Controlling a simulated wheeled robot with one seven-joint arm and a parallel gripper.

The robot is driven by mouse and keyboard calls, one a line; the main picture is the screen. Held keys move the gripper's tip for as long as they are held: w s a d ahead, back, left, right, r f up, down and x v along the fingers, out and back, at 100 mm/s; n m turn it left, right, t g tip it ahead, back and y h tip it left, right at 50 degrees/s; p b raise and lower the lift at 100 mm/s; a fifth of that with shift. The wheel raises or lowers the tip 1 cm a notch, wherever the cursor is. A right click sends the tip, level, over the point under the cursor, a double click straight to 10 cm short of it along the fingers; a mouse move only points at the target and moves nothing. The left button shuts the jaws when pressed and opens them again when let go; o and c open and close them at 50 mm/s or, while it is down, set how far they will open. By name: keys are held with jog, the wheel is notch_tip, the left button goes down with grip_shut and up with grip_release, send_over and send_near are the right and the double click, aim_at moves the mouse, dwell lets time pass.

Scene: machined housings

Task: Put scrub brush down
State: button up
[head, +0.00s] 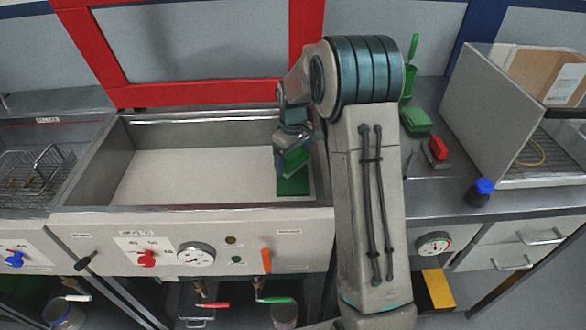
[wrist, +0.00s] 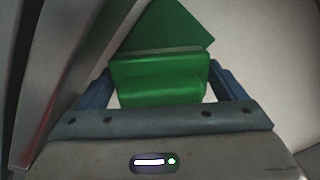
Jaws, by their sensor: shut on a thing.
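My gripper (head: 283,165) is shut on a green scrub brush (head: 294,160) inside the large metal basin (head: 150,178), near its right wall. In the wrist view the scrub brush (wrist: 158,80) sits between the two blue fingers of my gripper (wrist: 160,85). A flat dark green patch (head: 293,187) lies on the basin floor right below the brush. The patch also shows beyond the brush in the wrist view (wrist: 168,28). I cannot tell whether the brush touches it.
Right of my arm, a counter holds a green block (head: 415,121), a red-topped brush (head: 438,149), a green cup with a handle (head: 409,80) and a blue-capped bottle (head: 480,193). A wire basket (head: 38,172) stands at left. The basin's left and middle are clear.

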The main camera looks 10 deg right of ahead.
aim_at(293, 169)
jog(key=shift+f, duration=2.3)
